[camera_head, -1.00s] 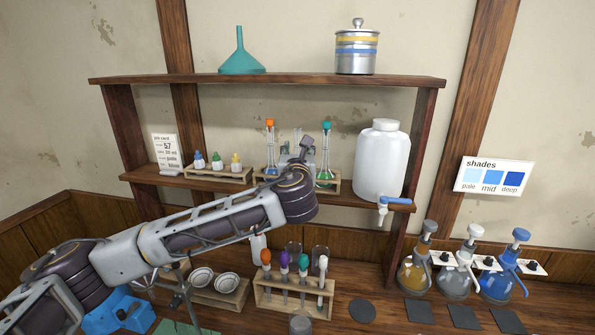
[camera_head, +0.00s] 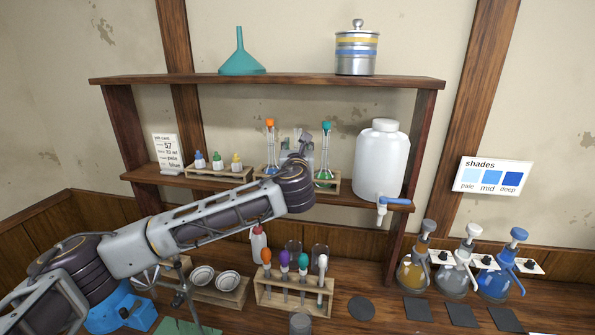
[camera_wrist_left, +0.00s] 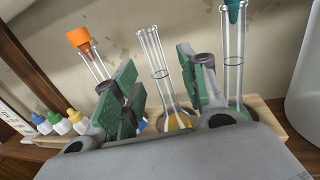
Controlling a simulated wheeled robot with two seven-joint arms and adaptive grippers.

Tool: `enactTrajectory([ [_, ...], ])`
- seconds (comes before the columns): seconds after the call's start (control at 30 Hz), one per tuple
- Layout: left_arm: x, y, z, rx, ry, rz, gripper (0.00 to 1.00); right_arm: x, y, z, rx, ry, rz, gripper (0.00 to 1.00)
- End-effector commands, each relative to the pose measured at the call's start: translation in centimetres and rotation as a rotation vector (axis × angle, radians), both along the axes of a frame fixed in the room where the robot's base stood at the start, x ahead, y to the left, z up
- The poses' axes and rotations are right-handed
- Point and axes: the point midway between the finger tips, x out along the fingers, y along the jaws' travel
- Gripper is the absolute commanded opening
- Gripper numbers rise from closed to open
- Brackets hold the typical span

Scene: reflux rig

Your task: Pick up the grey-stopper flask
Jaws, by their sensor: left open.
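My left gripper (camera_head: 297,148) is at the middle shelf, in front of the flask rack, and largely hides the middle flask in the head view. In the left wrist view the open green-padded fingers (camera_wrist_left: 157,66) stand on either side of a clear long-necked flask (camera_wrist_left: 152,50) with yellow-orange liquid. The fingers appear apart from its neck. No grey stopper can be made out on it. An orange-stopper flask (camera_head: 270,143) stands to its left and a teal-stopper flask (camera_head: 326,155) with green liquid to its right. My right gripper is not in view.
A large white jug (camera_head: 382,160) stands right of the rack. Small dropper bottles (camera_head: 217,160) stand to the left. The upper shelf (camera_head: 300,79) runs above. Below are a tube rack (camera_head: 292,299) and several pump-topped flasks (camera_head: 456,275).

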Motion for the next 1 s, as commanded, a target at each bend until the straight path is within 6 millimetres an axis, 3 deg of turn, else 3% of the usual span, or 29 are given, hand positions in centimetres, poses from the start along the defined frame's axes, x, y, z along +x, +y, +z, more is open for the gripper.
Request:
enactTrajectory([
  [0.4, 3.2, 0.0, 0.1, 0.001, 0.0, -0.001, 0.42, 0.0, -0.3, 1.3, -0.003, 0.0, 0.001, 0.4],
  [0.97, 3.5, 0.0, 0.0, 0.0, 0.0, -0.001, 0.42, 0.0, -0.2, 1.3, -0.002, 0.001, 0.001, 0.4],
  [1.0, 3.5, 0.0, 0.1, 0.0, 0.0, -0.001, 0.39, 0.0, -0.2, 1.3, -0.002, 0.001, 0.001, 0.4],
])
